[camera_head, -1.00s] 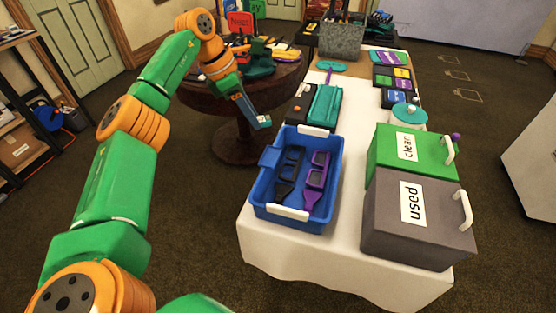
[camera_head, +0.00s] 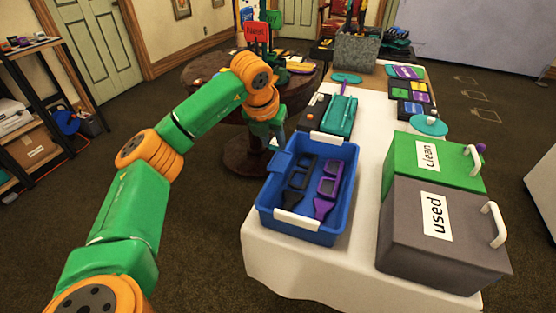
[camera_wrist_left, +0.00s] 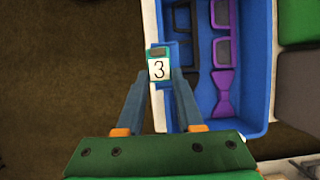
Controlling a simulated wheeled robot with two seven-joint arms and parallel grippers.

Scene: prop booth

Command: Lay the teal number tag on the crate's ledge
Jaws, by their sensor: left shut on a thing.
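My left gripper (camera_head: 270,139) is shut on the teal number tag, at the far left corner of the blue crate (camera_head: 334,220). In the left wrist view, the teal tag (camera_wrist_left: 159,52) with a white face reading "3" sits between the fingertips (camera_wrist_left: 158,76), beside the crate's left wall (camera_wrist_left: 165,100). The tag appears above the rim; I cannot tell whether it touches. The crate's blue ledge (camera_head: 279,163) is on its left side, just below the gripper. My right gripper is not in view.
Black glasses (camera_head: 300,177) and purple glasses (camera_head: 328,187) lie inside the crate. A grey "used" box (camera_head: 400,235) and a green "clean" box (camera_head: 403,160) stand to the right. A teal case (camera_head: 340,116) lies behind the crate. White tablecloth (camera_head: 362,200) is bare between crate and boxes.

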